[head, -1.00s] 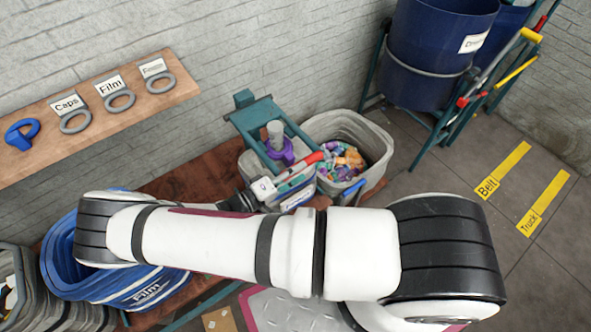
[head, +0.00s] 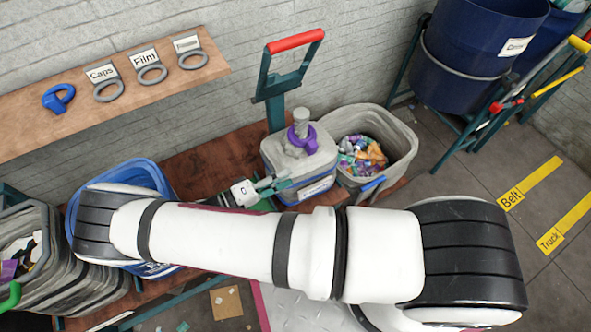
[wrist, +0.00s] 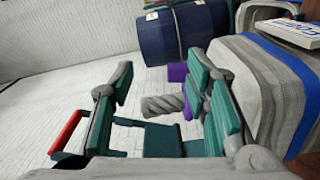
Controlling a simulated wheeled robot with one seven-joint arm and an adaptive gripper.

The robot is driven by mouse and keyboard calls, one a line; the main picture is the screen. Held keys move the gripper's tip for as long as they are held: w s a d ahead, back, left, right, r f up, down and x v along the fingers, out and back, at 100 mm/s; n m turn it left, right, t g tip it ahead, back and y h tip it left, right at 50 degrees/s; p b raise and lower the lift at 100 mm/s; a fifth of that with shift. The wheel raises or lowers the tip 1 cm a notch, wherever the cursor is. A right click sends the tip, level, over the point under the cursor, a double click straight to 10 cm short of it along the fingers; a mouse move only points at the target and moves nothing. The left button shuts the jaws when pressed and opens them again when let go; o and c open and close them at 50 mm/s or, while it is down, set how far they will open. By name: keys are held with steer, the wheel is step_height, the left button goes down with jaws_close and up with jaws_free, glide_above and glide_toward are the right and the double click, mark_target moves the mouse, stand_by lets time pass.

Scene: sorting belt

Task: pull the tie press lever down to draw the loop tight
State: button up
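The tie press (head: 275,108) is a teal frame behind a grey bin. Its lever stands raised, with the red handle (head: 296,40) at the top. In the wrist view the red handle (wrist: 66,132) lies at the left, outside my fingers. The purple loop (head: 297,143) sits around the upright grey bag neck (head: 301,118) on the bin; how tight it is I cannot tell. My gripper (head: 272,186) is at the bin's near left side, below and apart from the handle. In the wrist view its teal-padded fingers (wrist: 163,95) are spread, with the twisted neck (wrist: 165,105) visible beyond the gap.
A bin of colourful scraps (head: 402,125) stands right of the press. A shelf (head: 130,105) with a blue loop and several grey rings is on the wall. A blue crate (head: 120,175) is at left, partly behind my arm. Blue drums (head: 455,75) stand at right.

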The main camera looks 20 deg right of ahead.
steer(key=shift+s+a, duration=0.1)
steer(key=shift+a, duration=0.25)
stand_by(0.3)
step_height(320, 180, up, 27)
steer(key=d+m+g+y, duration=0.25)
steer(key=g+y, duration=0.35)
steer(key=y, duration=0.6)
steer(key=s+d+r+n+t+y, duration=0.1)
steer(key=s+d+r+t+y, duration=0.1)
steer(key=s+r, duration=0.4)
steer(key=s+d+r+n+t+y, duration=0.1)
steer(key=s+d+r+t+y, duration=0.2)
steer(key=r, duration=0.9)
steer(key=s+d+t, duration=0.2)
steer(key=s+t, duration=0.1)
steer(key=s, duration=0.1)
steer(key=shift+d+n+y, duration=0.3)
steer(key=shift+n, duration=0.05)
